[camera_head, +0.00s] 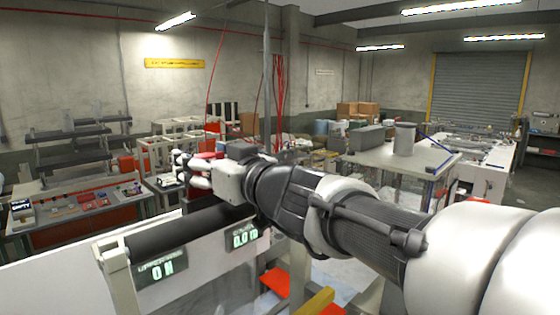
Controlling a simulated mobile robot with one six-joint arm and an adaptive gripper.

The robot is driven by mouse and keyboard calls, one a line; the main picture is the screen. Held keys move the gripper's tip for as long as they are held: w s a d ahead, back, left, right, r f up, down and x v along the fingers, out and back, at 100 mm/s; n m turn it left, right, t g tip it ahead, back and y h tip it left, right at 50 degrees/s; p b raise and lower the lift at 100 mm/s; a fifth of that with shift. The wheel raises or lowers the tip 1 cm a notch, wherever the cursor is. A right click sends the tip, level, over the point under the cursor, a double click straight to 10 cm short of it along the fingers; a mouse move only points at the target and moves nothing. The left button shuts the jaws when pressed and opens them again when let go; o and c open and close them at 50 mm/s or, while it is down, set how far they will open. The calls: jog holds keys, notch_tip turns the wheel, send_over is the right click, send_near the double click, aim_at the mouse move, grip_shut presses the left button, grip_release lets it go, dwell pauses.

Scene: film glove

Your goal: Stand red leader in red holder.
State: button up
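My gripper (180,167) is at the end of my arm, left of the middle of the head view. It points left, above the far side of a black roller. Its pale fingers are small and seen edge-on, so I cannot tell if they are open or shut, or if they hold anything. A red patch (207,156) shows right by the gripper; I cannot tell if it is held or behind. Small red items (90,203) lie on the workbench at the left. I cannot make out for certain which thing is the red leader or the red holder.
A workbench (70,222) with small objects stands at the left. A grey-topped table (400,158) stands behind my arm at the right.

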jog(key=shift+r+p, duration=0.85)
jog(key=shift+r, duration=1.2)
jog(key=shift+r, duration=0.1)
jog(key=shift+r+p, duration=0.3)
jog(key=shift+r, duration=1.1)
notch_tip(320, 180, up, 15)
jog(key=p, duration=0.2)
notch_tip(320, 180, down, 20)
jog(key=b, duration=0.6)
